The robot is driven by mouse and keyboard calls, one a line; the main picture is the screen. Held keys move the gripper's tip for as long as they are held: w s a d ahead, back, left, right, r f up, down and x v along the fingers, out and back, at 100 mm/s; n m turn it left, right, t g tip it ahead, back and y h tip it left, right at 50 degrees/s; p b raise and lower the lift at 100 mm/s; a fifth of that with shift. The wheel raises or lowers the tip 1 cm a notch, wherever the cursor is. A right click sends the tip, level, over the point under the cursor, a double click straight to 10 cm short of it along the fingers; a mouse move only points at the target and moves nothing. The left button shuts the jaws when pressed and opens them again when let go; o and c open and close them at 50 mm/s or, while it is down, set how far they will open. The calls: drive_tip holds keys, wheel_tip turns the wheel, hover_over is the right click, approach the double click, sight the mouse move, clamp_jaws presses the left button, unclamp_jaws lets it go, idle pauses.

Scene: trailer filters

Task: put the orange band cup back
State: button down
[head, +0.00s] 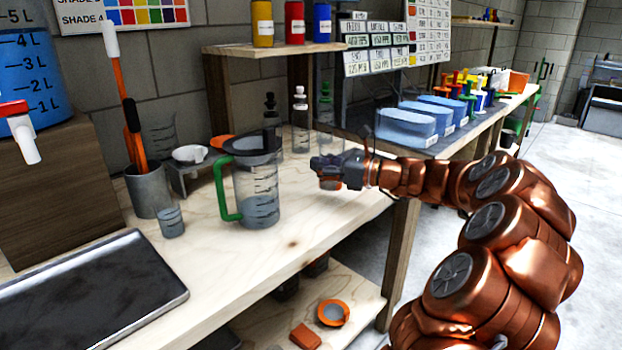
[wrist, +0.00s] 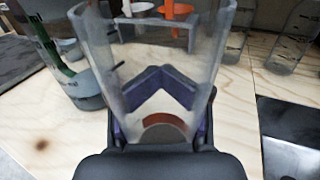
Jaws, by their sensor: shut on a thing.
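The cup looks roughly upright. I cannot tell whether its base touches the bench.
A pitcher with a green handle (head: 262,190) stands left of my gripper. A small clear cup (head: 171,222), tool holder (head: 148,192) and metal tray (head: 95,290) are farther left. Bottles (head: 300,118) stand behind; blue bins (head: 404,122) are right. The front bench is clear.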

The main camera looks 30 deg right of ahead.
drive_tip(key=shift+w+a, duration=0.1)
drive_tip(key=shift+w, duration=0.3)
drive_tip(key=shift+w+f+b, duration=0.2)
drive_tip(key=shift+f+b, duration=0.25)
drive_tip(key=shift+f, duration=0.45)
drive_tip(key=shift+w+f+b, duration=0.15)
drive_tip(key=shift+f+b, duration=0.25)
drive_tip(key=shift+f, duration=0.5)
drive_tip(key=shift+f, duration=0.15)
drive_tip(key=c, duration=0.5)
unclamp_jaws()
drive_tip(key=p+v, duration=0.1)
drive_tip(key=v, duration=0.5)
drive_tip(key=p+v, duration=0.1)
drive_tip(key=v, duration=0.5)
drive_tip(key=shift+a+r, duration=0.1)
drive_tip(key=shift+r, duration=0.1)
drive_tip(key=shift+a, duration=0.1)
